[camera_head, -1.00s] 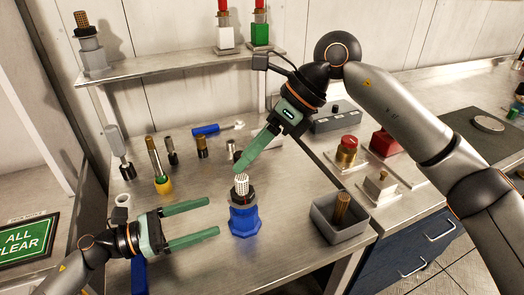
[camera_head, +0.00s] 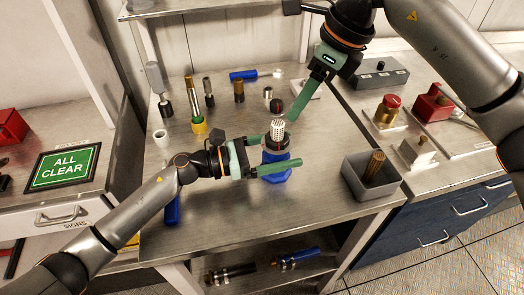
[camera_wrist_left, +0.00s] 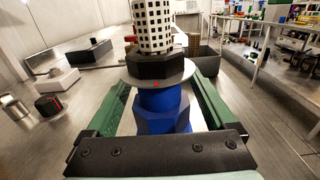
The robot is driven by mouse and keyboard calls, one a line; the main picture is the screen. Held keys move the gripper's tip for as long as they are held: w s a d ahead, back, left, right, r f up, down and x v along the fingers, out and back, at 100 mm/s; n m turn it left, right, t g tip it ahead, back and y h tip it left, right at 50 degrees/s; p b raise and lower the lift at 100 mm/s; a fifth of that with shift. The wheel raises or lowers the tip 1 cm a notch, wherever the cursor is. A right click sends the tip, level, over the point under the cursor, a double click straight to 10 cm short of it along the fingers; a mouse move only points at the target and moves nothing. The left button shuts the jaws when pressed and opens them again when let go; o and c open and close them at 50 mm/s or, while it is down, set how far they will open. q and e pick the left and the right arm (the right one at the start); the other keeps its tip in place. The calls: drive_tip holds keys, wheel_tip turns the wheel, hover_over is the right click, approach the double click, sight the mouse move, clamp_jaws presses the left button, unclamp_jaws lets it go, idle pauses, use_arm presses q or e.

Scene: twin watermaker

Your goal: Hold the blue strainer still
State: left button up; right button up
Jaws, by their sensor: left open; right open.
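The blue strainer (camera_head: 279,156) stands upright on the steel table, with a blue body, a dark collar and a white perforated mesh on top. In the left wrist view its blue body (camera_wrist_left: 162,105) is between my fingers. My left gripper (camera_head: 284,149) is open, one finger on each side of the body below the collar. In the left wrist view gaps show beside the blue body, and the finger ends are partly hidden by the collar. My right gripper (camera_head: 296,112) is open, its fingers pointing down just above and right of the mesh top.
A grey bin (camera_head: 352,181) with a brown cylinder stands to the right. A yellow-based part (camera_head: 199,125), a white ring (camera_head: 161,137) and several small fittings stand at the back left. A blue tube (camera_head: 243,75) lies at the back. The table front is mostly clear.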

use_arm(q)
drive_tip(key=shift+x, duration=0.9)
clamp_jaws()
idle(1.0)
idle(0.6)
unclamp_jaws()
idle(0.4)
clamp_jaws()
idle(0.5)
